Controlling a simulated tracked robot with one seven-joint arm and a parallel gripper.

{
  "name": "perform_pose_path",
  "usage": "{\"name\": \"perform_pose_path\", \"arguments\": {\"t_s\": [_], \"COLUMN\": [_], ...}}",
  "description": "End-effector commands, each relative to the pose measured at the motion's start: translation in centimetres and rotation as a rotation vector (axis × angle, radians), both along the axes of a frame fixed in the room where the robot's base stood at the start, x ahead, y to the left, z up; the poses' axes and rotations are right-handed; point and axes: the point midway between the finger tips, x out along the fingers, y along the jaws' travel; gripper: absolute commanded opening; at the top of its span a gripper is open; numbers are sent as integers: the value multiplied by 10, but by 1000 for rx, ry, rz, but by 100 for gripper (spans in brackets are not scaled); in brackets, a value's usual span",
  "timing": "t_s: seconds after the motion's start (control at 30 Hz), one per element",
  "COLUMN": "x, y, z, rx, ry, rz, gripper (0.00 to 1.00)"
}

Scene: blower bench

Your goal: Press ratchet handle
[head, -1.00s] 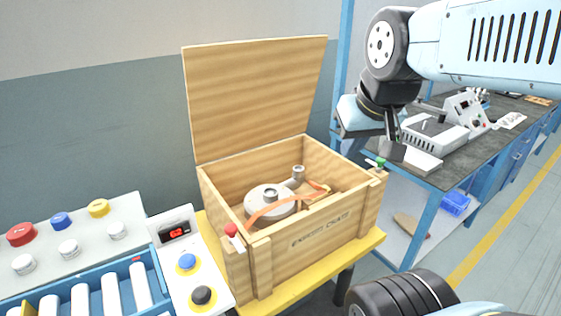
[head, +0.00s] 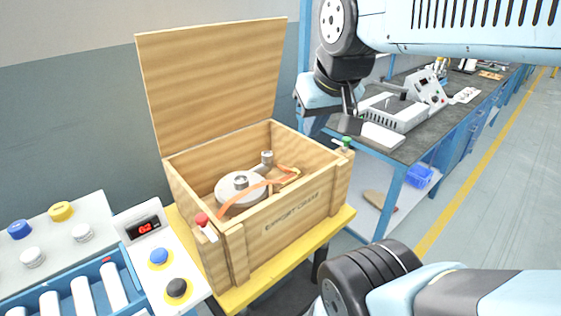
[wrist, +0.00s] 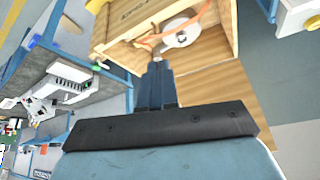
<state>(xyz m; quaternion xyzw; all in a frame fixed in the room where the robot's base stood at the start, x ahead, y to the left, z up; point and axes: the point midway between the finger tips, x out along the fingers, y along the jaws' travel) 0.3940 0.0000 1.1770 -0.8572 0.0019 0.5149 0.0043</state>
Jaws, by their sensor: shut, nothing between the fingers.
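An open wooden crate (head: 293,221) holds a grey blower (head: 232,188) with an orange strap (head: 258,187) across it. The ratchet handle cannot be made out clearly; a small piece at the strap's right end is too small to identify. My gripper (head: 350,126) is above the crate's right back corner, close to a green-topped clamp (head: 346,143), and apart from the strap. In the wrist view my gripper's fingers (wrist: 157,68) are together and empty, pointing toward the crate's edge, with the blower (wrist: 181,38) and strap (wrist: 148,43) beyond them.
The raised crate lid (head: 215,85) stands at the back. A red-topped clamp (head: 203,220) is at the crate's left front corner. A button panel with a red display (head: 145,228) stands to the left. A dark workbench (head: 420,130) with instruments is on the right. The yellow table's edge (head: 300,258) runs below the crate.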

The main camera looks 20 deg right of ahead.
Motion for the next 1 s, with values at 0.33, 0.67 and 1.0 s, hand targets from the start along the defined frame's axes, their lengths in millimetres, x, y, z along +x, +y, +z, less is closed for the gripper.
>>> {"name": "perform_pose_path", "arguments": {"t_s": [0.33, 0.67, 1.0], "x": [50, 113, 179], "y": [-8, -21, -37], "z": [6, 1, -17], "rx": [79, 157, 222], "ry": [65, 137, 208], "rz": [-126, -289, -466], "gripper": [0, 0, 0]}}
